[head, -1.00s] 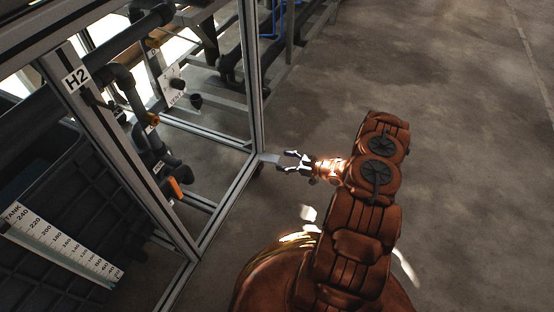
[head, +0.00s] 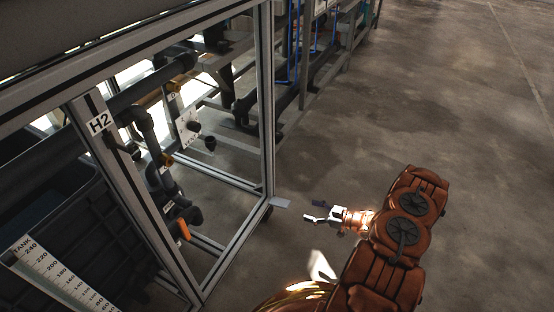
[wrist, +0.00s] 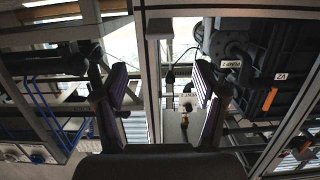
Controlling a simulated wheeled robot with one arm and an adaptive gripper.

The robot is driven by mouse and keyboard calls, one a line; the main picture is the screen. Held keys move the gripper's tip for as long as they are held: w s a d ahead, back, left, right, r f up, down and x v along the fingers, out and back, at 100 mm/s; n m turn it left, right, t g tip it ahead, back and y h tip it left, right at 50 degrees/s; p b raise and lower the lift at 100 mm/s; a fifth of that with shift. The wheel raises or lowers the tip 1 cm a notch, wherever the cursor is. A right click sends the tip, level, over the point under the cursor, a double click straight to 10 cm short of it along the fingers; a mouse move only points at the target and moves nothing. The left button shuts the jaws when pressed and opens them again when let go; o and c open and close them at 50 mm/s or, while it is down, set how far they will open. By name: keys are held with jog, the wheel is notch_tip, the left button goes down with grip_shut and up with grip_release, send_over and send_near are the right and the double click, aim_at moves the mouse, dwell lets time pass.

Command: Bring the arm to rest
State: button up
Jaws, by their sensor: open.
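My gripper (head: 317,212) is in the middle of the head view, at the end of my reddish-brown arm. Its fingers are apart and nothing is between them. It points left, toward the corner post of the metal frame, with a gap between. In the wrist view my gripper (wrist: 160,105) shows as two dark fingers spread wide, with the frame and pipework beyond them.
An aluminium-framed rig (head: 268,110) labelled H2 (head: 99,123) stands at the left, holding dark pipes and an orange-handled valve (head: 183,229). A tank scale (head: 62,277) is at lower left. Concrete floor (head: 460,110) is clear at right.

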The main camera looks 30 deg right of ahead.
jog(key=shift+r, duration=0.1)
